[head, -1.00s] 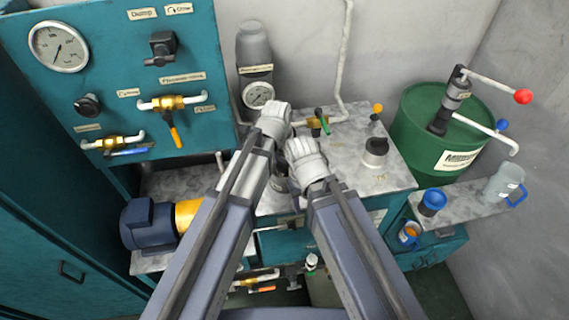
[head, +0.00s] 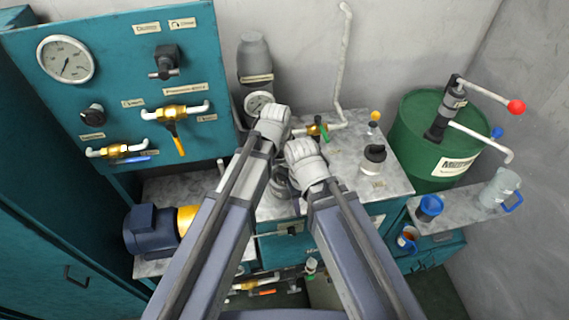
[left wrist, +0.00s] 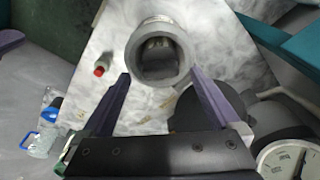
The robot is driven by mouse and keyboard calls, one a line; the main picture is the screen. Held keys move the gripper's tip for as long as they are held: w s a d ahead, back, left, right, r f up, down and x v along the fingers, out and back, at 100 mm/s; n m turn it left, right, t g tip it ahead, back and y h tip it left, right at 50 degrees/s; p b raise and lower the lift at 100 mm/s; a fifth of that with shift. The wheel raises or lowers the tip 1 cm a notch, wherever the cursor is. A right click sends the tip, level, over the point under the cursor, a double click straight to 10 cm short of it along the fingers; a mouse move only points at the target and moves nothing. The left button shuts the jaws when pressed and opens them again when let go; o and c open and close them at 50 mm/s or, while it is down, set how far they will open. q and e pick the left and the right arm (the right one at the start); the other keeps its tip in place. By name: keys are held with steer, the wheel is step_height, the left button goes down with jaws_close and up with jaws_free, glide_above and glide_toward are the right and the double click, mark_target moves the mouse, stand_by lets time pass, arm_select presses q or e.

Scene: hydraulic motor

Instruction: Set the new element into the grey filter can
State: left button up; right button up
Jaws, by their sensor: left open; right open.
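The grey filter can (left wrist: 131,52) stands open-topped on the marbled bench in the left wrist view. Something grey shows inside its mouth, too dark to name. In the head view a grey round part, apparently the can (head: 281,182), shows partly between my forearms. My left gripper (head: 274,118) is open. In the left wrist view its two purple fingers (left wrist: 159,73) lie at either side of the can's near edge, with nothing between them that I can tell is held. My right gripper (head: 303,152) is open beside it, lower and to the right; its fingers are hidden. I cannot pick out the new element.
A teal panel with a gauge (head: 65,60) and valves stands at left, above a blue motor (head: 150,230). A grey cylinder (head: 255,62) and pipework stand behind my grippers.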

step_height(320, 180, up, 9)
steer(key=p, duration=0.8)
